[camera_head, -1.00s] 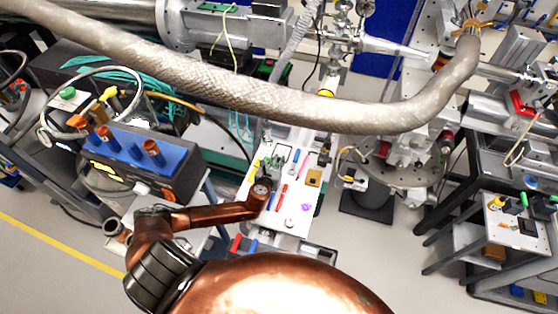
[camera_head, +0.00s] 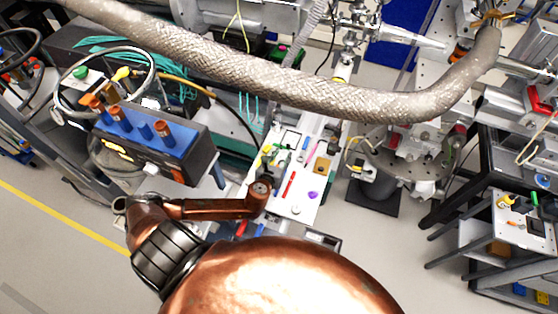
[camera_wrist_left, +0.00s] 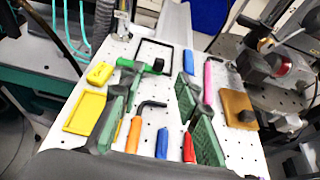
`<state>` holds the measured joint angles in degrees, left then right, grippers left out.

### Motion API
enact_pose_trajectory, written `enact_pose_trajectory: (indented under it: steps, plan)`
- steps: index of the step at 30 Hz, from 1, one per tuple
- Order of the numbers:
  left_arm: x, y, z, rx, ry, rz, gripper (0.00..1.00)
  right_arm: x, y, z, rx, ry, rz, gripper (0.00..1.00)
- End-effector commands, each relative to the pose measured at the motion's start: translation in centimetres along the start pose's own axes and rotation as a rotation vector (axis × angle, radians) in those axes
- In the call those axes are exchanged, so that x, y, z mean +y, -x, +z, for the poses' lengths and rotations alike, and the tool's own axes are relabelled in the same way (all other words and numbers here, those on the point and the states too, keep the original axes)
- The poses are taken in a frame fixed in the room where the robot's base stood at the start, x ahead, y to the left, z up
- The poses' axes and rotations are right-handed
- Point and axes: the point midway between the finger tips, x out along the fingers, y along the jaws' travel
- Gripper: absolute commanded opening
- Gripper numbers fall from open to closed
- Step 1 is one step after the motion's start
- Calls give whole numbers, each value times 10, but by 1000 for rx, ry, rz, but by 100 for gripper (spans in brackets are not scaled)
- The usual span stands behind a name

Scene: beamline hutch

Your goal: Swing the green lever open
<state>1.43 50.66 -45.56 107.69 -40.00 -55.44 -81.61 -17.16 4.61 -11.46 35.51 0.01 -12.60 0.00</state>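In the left wrist view a green bar with a dark round knob (camera_wrist_left: 140,66), which looks like the green lever, lies across the far part of a white perforated board (camera_wrist_left: 235,150). A black bracket-like frame stands just behind it. My left gripper (camera_wrist_left: 155,88) is open, its two green-padded fingers spread over the board. The lever is ahead of the fingertips, nearer the left finger; I see no grip on it, and contact cannot be told. In the head view my left gripper (camera_head: 272,162) is small above the board's left side. My right gripper is not in view.
Yellow pieces (camera_wrist_left: 85,111), an orange screwdriver (camera_wrist_left: 133,136), a black hex key, blue and red handles (camera_wrist_left: 188,148), a pink bar and a brown block (camera_wrist_left: 238,108) crowd the board. A thick braided hose (camera_head: 270,85) crosses above. A blue-topped box (camera_head: 145,135) stands left.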

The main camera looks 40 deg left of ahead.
Motion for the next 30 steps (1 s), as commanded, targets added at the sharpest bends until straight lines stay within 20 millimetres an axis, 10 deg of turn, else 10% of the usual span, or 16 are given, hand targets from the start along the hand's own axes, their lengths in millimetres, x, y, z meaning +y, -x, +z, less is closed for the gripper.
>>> enact_pose_trajectory:
  steps: [9,30]
  plan:
    - [0,43,0,0,0,0,30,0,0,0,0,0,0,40]
    - [0,48,6,-1,1,0,30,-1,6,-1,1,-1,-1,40]
